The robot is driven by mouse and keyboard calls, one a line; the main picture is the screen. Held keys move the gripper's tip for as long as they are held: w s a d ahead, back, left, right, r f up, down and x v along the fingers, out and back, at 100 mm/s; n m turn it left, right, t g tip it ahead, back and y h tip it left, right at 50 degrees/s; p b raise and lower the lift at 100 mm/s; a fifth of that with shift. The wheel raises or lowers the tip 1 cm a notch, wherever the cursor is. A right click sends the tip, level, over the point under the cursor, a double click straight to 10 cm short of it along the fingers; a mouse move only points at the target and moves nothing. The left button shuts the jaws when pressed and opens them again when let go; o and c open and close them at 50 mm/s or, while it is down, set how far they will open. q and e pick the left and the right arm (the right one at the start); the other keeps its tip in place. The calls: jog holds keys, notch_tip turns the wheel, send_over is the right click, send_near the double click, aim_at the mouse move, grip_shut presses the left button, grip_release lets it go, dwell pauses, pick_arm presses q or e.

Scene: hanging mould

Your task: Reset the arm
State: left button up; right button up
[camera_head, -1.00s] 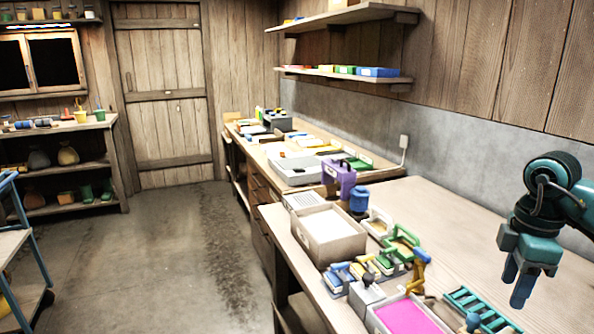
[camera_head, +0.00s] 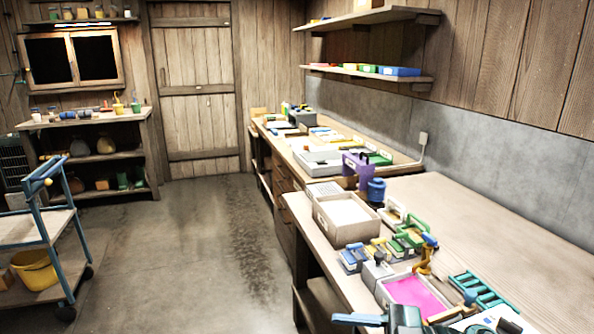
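Part of a teal arm with a blue finger-like end shows at the bottom edge, at the front of the workbench (camera_head: 470,225). I take it to be my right gripper (camera_head: 358,319). It is cut off by the frame, so I cannot tell whether it is open or shut, or whether it touches anything. A grey tray with a pink filling (camera_head: 418,293) lies just behind it on the bench. My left gripper is not in view.
A beige box (camera_head: 342,232), small blue, yellow and green clamps, a purple holder (camera_head: 355,165) and a green rack (camera_head: 480,290) crowd the bench. Its right rear part is clear. A blue cart (camera_head: 45,232) with a yellow bucket (camera_head: 37,268) stands left. The floor between is free.

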jog(key=d+f+m+t+h+p, duration=0.1)
jog(key=d+f+m+t+h, duration=0.3)
jog(key=f+m+t+h, duration=1)
jog(key=s+d+f+m+g, duration=0.1)
jog(key=s+f+m+g, duration=0.2)
jog(key=s+f+g, duration=0.3)
jog(key=s+f, duration=0.2)
jog(key=s, duration=0.2)
jog(key=shift+s+d+f+m+h, duration=0.15)
jog(key=shift+s+f+m+h, duration=0.05)
jog(key=shift+s+m+h, duration=0.2)
